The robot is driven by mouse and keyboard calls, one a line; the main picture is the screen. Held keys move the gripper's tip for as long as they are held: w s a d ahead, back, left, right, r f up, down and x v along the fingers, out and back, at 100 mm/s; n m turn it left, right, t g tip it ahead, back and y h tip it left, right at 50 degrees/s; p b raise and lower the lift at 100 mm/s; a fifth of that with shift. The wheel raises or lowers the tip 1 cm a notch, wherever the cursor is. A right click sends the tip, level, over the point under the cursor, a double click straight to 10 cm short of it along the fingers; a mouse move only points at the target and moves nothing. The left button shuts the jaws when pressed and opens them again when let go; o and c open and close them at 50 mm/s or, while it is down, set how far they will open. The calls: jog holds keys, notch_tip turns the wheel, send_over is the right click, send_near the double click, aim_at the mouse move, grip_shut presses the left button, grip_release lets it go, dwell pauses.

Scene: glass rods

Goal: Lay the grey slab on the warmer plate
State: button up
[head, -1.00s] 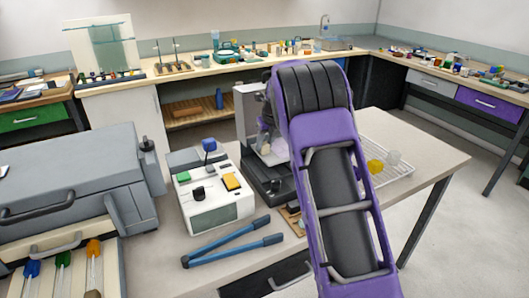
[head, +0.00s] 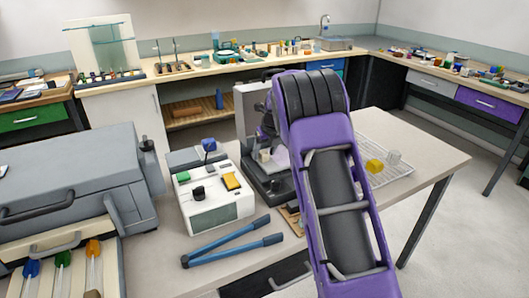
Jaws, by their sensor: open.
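My gripper (head: 266,124) shows only in part, as a purple and dark piece left of my arm's big purple link, in front of a light grey upright panel. Its fingertips are mostly hidden. Below it stands a device with a black base (head: 272,187); the panel (head: 247,112) rises at its back with a dark handle on top. A small beige piece (head: 264,155) and a pale pinkish surface (head: 281,158) show there, partly behind my arm. I cannot pick out the grey slab for certain, nor tell which surface is the warmer plate.
A white instrument (head: 212,202) with coloured knobs stands left of the device. Blue-handled tongs (head: 232,243) lie in front. A big grey case (head: 70,180) fills the left. A wire rack (head: 388,165) with a yellow piece (head: 374,166) is at right. The table's right end is bare.

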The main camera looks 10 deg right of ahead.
jog(key=v, duration=1.2)
jog(key=shift+p, duration=0.35)
jog(key=shift+r, duration=0.15)
